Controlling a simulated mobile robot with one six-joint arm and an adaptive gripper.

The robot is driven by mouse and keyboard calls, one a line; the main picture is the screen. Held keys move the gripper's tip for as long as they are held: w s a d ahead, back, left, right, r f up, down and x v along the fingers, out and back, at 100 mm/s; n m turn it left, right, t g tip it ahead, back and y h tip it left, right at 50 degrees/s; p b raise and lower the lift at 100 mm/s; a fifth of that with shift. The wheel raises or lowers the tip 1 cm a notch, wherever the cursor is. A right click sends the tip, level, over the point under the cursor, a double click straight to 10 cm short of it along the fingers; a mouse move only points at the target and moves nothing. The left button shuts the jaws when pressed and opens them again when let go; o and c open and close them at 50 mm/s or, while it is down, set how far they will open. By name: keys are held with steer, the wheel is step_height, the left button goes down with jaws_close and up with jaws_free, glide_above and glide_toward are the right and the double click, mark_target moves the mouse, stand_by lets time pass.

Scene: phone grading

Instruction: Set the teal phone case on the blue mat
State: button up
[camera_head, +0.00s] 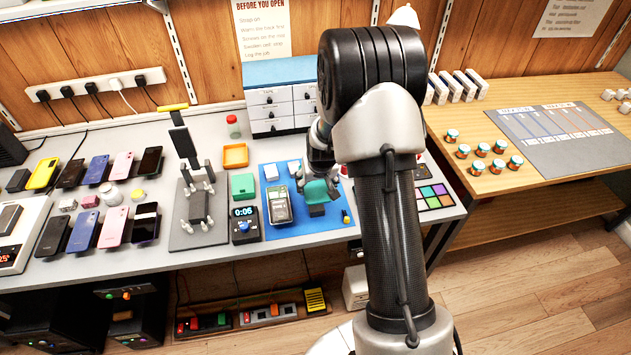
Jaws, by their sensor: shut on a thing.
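The teal phone case (317,192) is held in my gripper (318,182), which is shut on it. The case is above the right part of the blue mat (303,230). A dark shape shows just below the case; I cannot tell whether it is a shadow or an object, or whether the case touches the mat. My arm hides part of the mat's right side.
A timer (244,225) and a green box (243,186) stand left of the mat. Several phones (82,229) lie farther left. A colour chart (434,196) is to the right.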

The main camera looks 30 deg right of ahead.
mark_target(317, 192)
steer(key=shift+f+b, duration=2.2)
steer(key=shift+f, duration=0.9)
steer(key=shift+f, duration=0.4)
steer(key=o, duration=0.9)
steer(key=shift+o, duration=0.5)
steer(key=shift+o, duration=1.1)
steer(key=shift+r, duration=0.6)
steer(key=shift+r+p, duration=2.6)
steer(key=shift+r, duration=0.9)
